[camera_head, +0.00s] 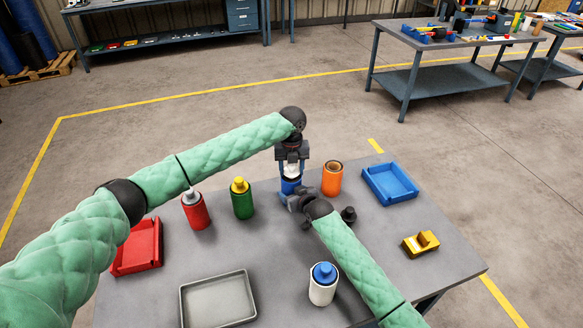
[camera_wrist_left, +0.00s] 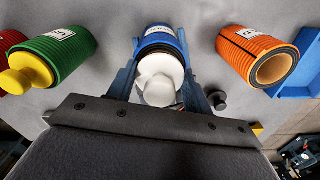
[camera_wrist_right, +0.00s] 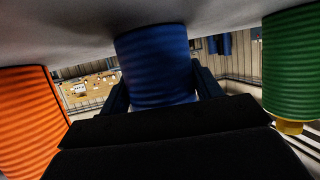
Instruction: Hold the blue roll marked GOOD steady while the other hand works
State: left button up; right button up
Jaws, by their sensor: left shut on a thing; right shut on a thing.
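The blue roll (camera_head: 290,187) stands upright near the back of the table, with a white knobbed plug (camera_head: 291,170) at its top. My left gripper (camera_head: 291,165) reaches down from above and is shut on the white plug, which also shows between its fingers in the left wrist view (camera_wrist_left: 160,80). My right gripper (camera_head: 295,198) comes in low from the front and is shut on the blue roll, whose side fills the middle of the right wrist view (camera_wrist_right: 155,65). A pale label shows on the roll in the left wrist view, but I cannot read it.
An orange roll (camera_head: 332,179) with an open core stands close on the right. Green (camera_head: 242,200) and red (camera_head: 196,211) rolls stand left. A small dark knob (camera_head: 348,214), blue tray (camera_head: 390,184), yellow block (camera_head: 421,244), white roll (camera_head: 322,287) and grey tray (camera_head: 218,300) surround my arms.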

pick_arm(q)
jog(key=shift+f, duration=0.55)
jog(key=o, duration=1)
jog(key=shift+o, duration=0.2)
jog(key=shift+f, duration=0.15)
jog(key=shift+s+a, duration=0.1)
jog(key=shift+a, duration=0.1)
jog(key=shift+d+r, duration=0.2)
jog(key=shift+r, duration=3.55)
